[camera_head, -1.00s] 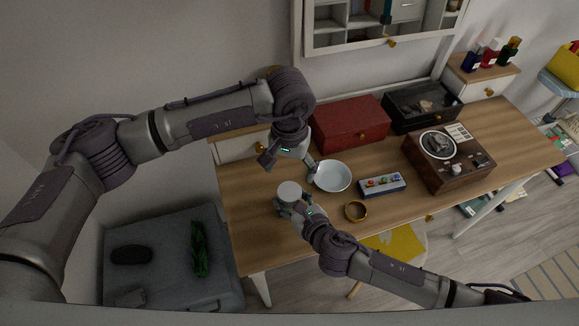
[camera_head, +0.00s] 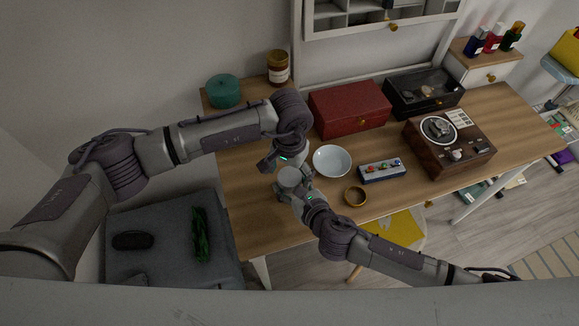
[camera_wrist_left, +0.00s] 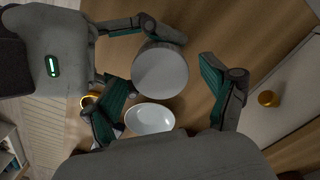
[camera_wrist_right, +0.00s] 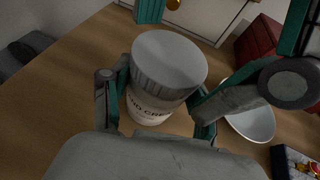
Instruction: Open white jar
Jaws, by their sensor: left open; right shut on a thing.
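The white jar (camera_head: 289,177) stands upright on the wooden table, near its left front edge. Its pale ribbed lid (camera_wrist_right: 170,60) is on, and printed lettering shows on the body below (camera_wrist_right: 148,110). My right gripper (camera_wrist_right: 155,103) is shut around the jar's body, one finger on each side. My left gripper (camera_head: 279,165) is open just behind and above the jar, pointing down. In the left wrist view the round lid top (camera_wrist_left: 160,72) lies between the open left fingers, apart from them as far as I can see.
A white bowl (camera_head: 332,161) is close to the right of the jar. A red box (camera_head: 349,108) and a record player (camera_head: 449,141) stand behind. A green container (camera_head: 224,91) is at back left.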

